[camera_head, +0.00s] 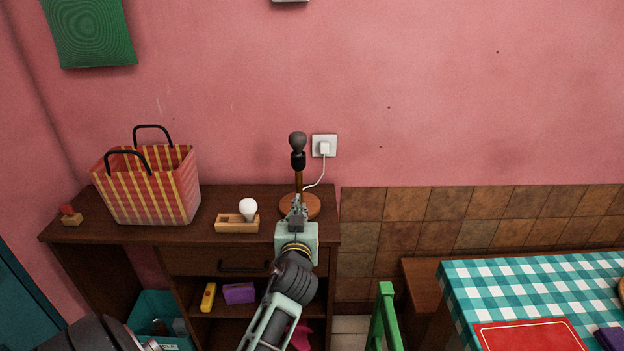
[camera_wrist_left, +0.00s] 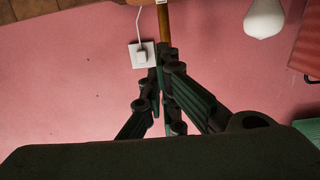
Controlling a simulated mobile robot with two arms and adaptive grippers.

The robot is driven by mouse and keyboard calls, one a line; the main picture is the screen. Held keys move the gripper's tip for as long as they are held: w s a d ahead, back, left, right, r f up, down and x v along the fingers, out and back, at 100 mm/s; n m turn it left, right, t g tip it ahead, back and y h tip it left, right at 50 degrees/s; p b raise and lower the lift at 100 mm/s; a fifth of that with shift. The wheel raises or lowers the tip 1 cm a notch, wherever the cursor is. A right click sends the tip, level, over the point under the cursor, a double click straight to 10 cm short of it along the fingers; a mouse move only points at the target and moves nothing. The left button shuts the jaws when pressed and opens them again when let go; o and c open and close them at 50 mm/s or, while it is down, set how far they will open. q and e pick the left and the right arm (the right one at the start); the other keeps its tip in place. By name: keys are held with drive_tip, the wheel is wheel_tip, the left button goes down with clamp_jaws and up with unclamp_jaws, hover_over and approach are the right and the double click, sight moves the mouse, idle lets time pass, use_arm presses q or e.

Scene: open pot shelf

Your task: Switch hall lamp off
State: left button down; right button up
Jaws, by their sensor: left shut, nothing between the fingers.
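The lamp (camera_head: 298,180) stands on the dark wooden cabinet against the pink wall. It has a round wooden base (camera_head: 314,207), a brown post, a black socket and a dark grey bulb (camera_head: 298,141) with no visible glow. Its white cord runs to a plug in the wall socket (camera_head: 324,146). My left gripper (camera_head: 298,204) is shut and empty in front of the lower post, hiding part of the base. In the left wrist view the gripper (camera_wrist_left: 166,62) overlaps the post (camera_wrist_left: 165,30); I cannot tell whether it touches. No switch is clearly visible. My right gripper is out of view.
A wooden tray (camera_head: 234,227) with a white bulb (camera_head: 248,207) lies left of the lamp. A striped bag (camera_head: 150,185) stands further left, near a small red-topped object (camera_head: 71,215). A green chair (camera_head: 385,315) and a checkered table (camera_head: 540,285) are at right.

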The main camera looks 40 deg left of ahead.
use_arm(q)
drive_tip(key=shift+s+a+r, duration=0.1)
drive_tip(key=shift+a, duration=0.35)
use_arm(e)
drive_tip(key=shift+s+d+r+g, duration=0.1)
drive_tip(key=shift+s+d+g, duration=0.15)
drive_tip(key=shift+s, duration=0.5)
use_arm(q)
drive_tip(key=p+x, duration=0.1)
drive_tip(key=x, duration=0.9)
drive_tip(key=shift+a, duration=0.2)
wheel_tip(320, 180, down, 3)
drive_tip(key=shift+f, duration=0.6)
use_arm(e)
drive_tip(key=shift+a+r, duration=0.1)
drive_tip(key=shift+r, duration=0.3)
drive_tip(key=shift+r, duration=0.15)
